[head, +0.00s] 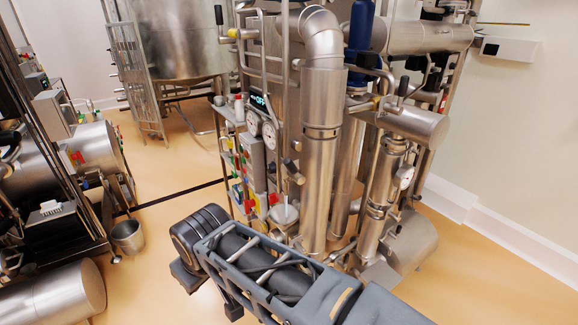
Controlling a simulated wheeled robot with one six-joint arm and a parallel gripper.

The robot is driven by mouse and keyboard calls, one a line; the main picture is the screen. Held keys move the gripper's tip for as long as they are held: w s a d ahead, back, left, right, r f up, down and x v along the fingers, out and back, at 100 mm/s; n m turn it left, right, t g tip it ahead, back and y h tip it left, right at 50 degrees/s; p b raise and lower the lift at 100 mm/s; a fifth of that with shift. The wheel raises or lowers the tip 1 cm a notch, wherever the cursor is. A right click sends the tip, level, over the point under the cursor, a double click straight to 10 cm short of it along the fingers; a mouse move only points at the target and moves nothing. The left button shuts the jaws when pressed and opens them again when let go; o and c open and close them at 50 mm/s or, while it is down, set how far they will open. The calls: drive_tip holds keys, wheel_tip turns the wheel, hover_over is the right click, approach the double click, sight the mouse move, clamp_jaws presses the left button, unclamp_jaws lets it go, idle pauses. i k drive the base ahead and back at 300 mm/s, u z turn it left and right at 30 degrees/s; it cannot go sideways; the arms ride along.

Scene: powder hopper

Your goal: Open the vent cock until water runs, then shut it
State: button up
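The skid of steel pipes and vessels (320,150) stands at the centre. Several small valves with handles show on it. One valve with a yellow part and a black end (232,34) is at the upper left of the skid. A black-handled lever (402,88) stands up near the horizontal steel cylinder on the right. I cannot tell which one is the vent cock, or whether it is open. No running water shows. My arm reaches in from the lower right, in front of the skid's foot. My gripper's fingers do not show.
A control panel (255,165) with coloured buttons and round gauges (269,135) faces left. A large steel tank (178,40) stands behind. Other steel equipment (97,147) and a small bucket (128,236) are at the left. Tan floor (165,185) is clear between them.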

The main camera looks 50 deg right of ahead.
sight(293, 172)
drive_tip(key=z, duration=2.15)
drive_tip(key=k, duration=0.75)
drive_tip(key=u, duration=0.85)
drive_tip(key=i, duration=0.5)
drive_tip(key=z, duration=0.1)
